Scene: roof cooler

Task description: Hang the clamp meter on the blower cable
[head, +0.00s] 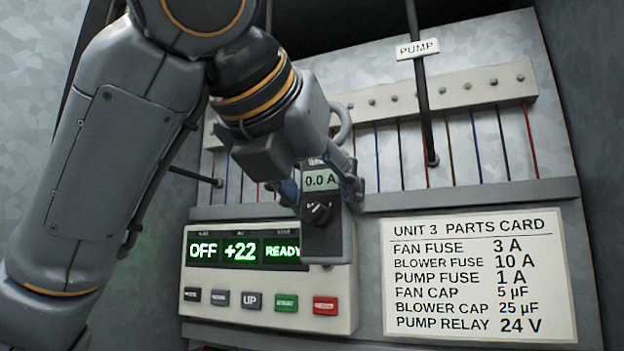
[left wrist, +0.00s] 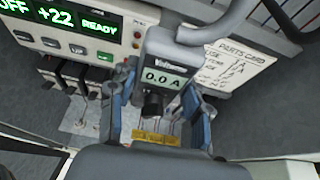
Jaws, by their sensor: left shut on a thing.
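The clamp meter (head: 326,236) is a dark handheld body with a small screen reading 0.0 A and a grey hooked jaw at its top. My left gripper (head: 322,187) is shut on its sides and holds it upright in front of the control panel. In the left wrist view the meter (left wrist: 165,60) sits between the two blue-grey fingers of my left gripper (left wrist: 158,115). The jaw is apart from the PUMP cable, which is to its right. No label reading blower cable shows; a dark cable (head: 195,177) at the left is partly hidden by my arm. My right gripper is not in view.
The PUMP cable (head: 421,95) hangs down to the terminal ledge. The control panel (head: 270,315) shows OFF, +22 and READY above a row of buttons. A parts card (head: 475,275) is at the right. Thin coloured wires line the terminal strip (head: 450,97).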

